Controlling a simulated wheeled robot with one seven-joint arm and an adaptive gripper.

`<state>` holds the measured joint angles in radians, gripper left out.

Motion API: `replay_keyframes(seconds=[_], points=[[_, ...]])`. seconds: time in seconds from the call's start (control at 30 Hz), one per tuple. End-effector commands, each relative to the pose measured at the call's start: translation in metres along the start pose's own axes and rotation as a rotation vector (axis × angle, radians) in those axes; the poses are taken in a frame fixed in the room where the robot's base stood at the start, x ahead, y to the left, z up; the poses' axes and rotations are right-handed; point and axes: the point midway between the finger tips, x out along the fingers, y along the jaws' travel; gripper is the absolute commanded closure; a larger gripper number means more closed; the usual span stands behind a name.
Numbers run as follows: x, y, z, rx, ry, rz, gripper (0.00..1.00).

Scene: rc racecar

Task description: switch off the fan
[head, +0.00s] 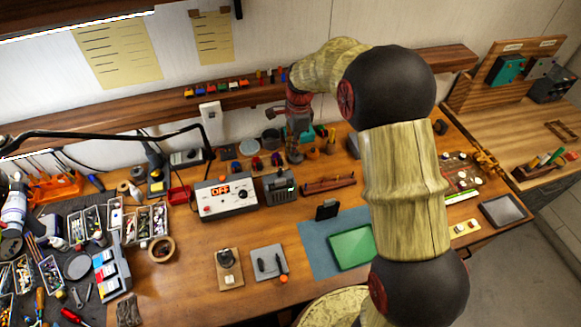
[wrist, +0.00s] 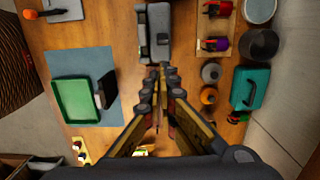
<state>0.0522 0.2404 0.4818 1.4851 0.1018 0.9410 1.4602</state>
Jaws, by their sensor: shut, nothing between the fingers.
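I cannot make out a fan for certain in either view. A white control box (head: 226,197) with a lit orange display reading OFF, a dark knob and small buttons stands on the bench in the head view. A white switch-like box (head: 210,113) is on the wall near the shelf. My gripper (head: 296,152) points down over the back of the bench, right of the control box. In the wrist view my gripper (wrist: 160,75) has its fingers together with nothing between them. A grey device (wrist: 155,30) lies beyond the fingertips, and it also shows in the head view (head: 280,187).
A green tray (head: 352,248) lies on a blue mat (head: 316,262) beside a black upright panel (head: 327,210). Jars, spools and a teal case (wrist: 250,90) crowd near the gripper. A wooden shelf (head: 150,112) runs along the wall. Parts bins (head: 152,222) fill the left.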

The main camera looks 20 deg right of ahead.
Motion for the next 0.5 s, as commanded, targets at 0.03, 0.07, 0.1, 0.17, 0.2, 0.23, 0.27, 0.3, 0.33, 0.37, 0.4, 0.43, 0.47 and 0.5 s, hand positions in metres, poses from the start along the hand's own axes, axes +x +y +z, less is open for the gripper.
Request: replay_keyframes(seconds=[0.03,0.07,0.1,0.17,0.2,0.23,0.27,0.3,0.33,0.37,0.4,0.43,0.47,0.5], points=[[0.0,0.0,0.0,0.0,0.0,0.0,1.0],[0.0,0.0,0.0,-0.001,0.0,0.0,1.0],[0.001,0.0,0.0,-0.001,0.0,0.0,1.0],[0.003,0.0,0.0,-0.001,0.0,0.001,1.0],[0.006,0.001,0.0,-0.001,0.0,0.002,1.0],[0.009,0.001,0.0,-0.001,0.0,0.003,1.0],[0.012,0.001,0.0,-0.001,0.0,0.004,1.0],[0.018,0.001,0.0,-0.001,0.0,0.005,1.0],[0.022,0.001,0.0,-0.001,0.0,0.005,1.0],[0.027,0.001,0.0,-0.001,0.0,0.005,1.0],[0.034,0.001,0.0,-0.001,0.0,0.005,1.0],[0.04,0.001,0.0,-0.001,0.0,0.004,1.0],[0.045,0.001,0.0,-0.001,0.0,0.004,1.0],[0.053,0.002,0.0,-0.001,0.0,0.005,1.0]])
